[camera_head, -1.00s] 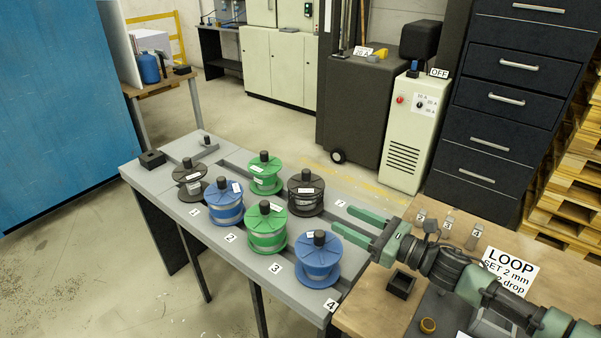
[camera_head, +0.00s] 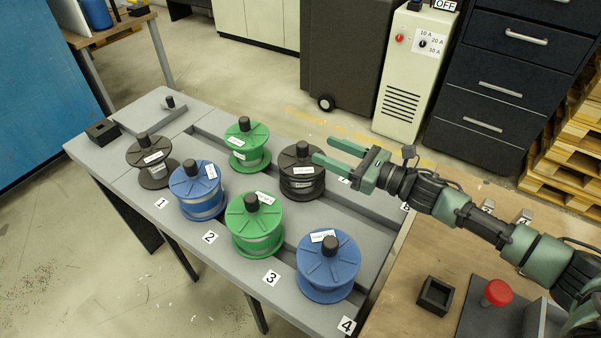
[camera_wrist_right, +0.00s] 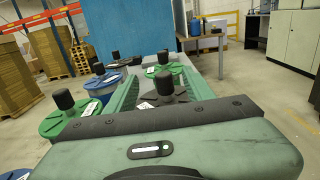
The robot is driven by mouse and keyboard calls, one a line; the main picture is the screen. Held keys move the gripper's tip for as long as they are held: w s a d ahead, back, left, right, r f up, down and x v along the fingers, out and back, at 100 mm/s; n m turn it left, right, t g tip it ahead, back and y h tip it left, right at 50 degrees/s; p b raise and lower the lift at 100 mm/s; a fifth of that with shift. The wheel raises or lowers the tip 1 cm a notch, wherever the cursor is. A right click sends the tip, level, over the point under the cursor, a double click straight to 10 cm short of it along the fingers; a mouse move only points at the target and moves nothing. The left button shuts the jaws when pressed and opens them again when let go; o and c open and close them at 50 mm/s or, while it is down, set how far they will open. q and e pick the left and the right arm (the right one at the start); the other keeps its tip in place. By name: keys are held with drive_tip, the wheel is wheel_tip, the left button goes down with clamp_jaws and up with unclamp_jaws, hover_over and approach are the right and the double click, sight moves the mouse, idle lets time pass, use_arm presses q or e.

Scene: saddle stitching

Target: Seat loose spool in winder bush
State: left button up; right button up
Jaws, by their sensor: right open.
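Several spools with black knobs stand on the grey bench (camera_head: 365,218). In the back row are a green spool (camera_head: 246,150) and a black spool (camera_head: 300,183). The front row holds a black spool (camera_head: 150,165), a blue spool (camera_head: 198,192), a green spool (camera_head: 255,235) and another blue spool (camera_head: 328,272). Which is the loose one I cannot tell. My right gripper (camera_head: 323,150) is open and empty, its fingertips close to the back-row black spool's knob. In the right wrist view, a black knob (camera_wrist_right: 164,84) shows between the fingers. I cannot identify the winder bush. My left gripper is not shown.
A grey plate with a black peg (camera_head: 170,102) and a black square block (camera_head: 103,132) are at the bench's far left. The wooden table (camera_head: 400,310) at right bears a black open box (camera_head: 435,296) and a red button (camera_head: 497,292). Bench space beside the back-row black spool is clear.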

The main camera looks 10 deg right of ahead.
sight(302, 148)
drive_tip(key=w+a+f, duration=0.2)
drive_tip(key=w+a, duration=0.1)
drive_tip(key=w+a+f, duration=0.1)
drive_tip(key=w+a, duration=0.1)
drive_tip(key=shift+w+f+b, duration=0.2)
drive_tip(key=shift+b, duration=0.1)
drive_tip(key=shift+w+a+f, duration=0.15)
drive_tip(key=shift+w+a, duration=0.15)
drive_tip(key=shift+w, duration=0.05)
drive_tip(key=shift+s, duration=0.1)
clamp_jaws()
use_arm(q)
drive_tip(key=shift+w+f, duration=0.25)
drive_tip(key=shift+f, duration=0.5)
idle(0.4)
use_arm(e)
drive_tip(key=shift+r, duration=0.25)
